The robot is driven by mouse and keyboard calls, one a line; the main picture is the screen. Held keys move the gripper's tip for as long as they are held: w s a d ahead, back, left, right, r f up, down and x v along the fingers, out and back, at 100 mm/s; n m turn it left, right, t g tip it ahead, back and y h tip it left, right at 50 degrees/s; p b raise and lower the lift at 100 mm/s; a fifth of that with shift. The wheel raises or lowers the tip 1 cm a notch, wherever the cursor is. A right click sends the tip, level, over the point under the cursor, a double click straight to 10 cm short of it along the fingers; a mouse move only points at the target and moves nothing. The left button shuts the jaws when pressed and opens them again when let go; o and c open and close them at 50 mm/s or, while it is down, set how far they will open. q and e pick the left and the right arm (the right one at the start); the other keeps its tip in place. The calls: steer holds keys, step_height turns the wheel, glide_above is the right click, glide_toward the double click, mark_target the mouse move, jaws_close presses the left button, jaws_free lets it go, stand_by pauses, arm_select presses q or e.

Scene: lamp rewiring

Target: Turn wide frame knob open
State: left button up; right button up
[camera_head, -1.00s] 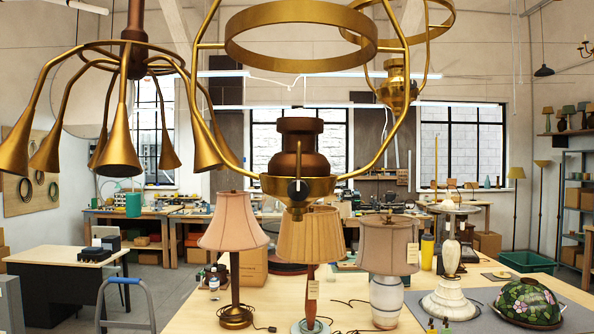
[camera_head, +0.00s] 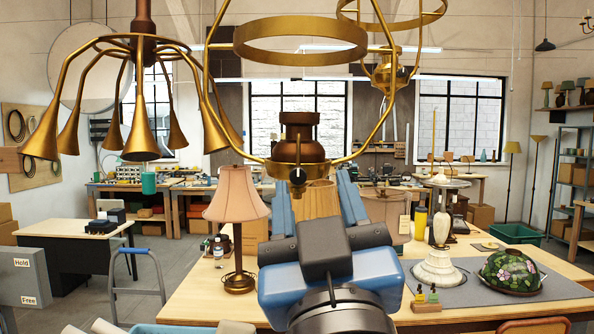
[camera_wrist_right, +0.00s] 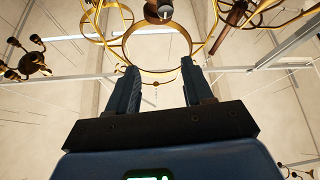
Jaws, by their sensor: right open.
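The wide brass frame (camera_head: 300,56) hangs at the centre of the head view, with a large ring above and a dark copper-brown socket (camera_head: 299,140) at its lower hub. A small dark knob (camera_head: 297,176) with a pale mark sits on the underside of that hub. My right gripper (camera_head: 314,190) is open and empty, its blue fingers pointing up below the hub, apart from the knob. In the right wrist view, the open fingers (camera_wrist_right: 160,80) point up toward brass rings, and a dark round hub part (camera_wrist_right: 158,10) shows at the top. My left gripper is not in view.
A many-armed brass chandelier (camera_head: 140,110) hangs at the left, and another brass frame (camera_head: 388,75) hangs behind. The bench below holds a pink-shaded lamp (camera_head: 237,195), a white lamp base (camera_head: 439,268) and a stained-glass shade (camera_head: 511,271). A grey Hold/Free box (camera_head: 40,265) stands at lower left.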

mark_target(298, 177)
steer(key=w+p, duration=0.2)
steer(key=w, duration=0.1)
steer(key=w+a+n+g+p, duration=0.1)
steer(key=w, duration=0.3)
steer(key=w+g+p, duration=0.1)
steer(key=w+p, duration=0.1)
steer(key=w, duration=0.2)
steer(key=shift+a+r+p, duration=0.25)
steer(key=shift+r+p, duration=0.05)
steer(key=shift+r, duration=0.05)
steer(key=shift+w+a+r, duration=0.1)
steer(key=shift+w+r, duration=0.05)
steer(key=shift+w, duration=0.3)
steer(key=shift+n, duration=0.3)
steer(key=shift+s, duration=0.1)
jaws_close()
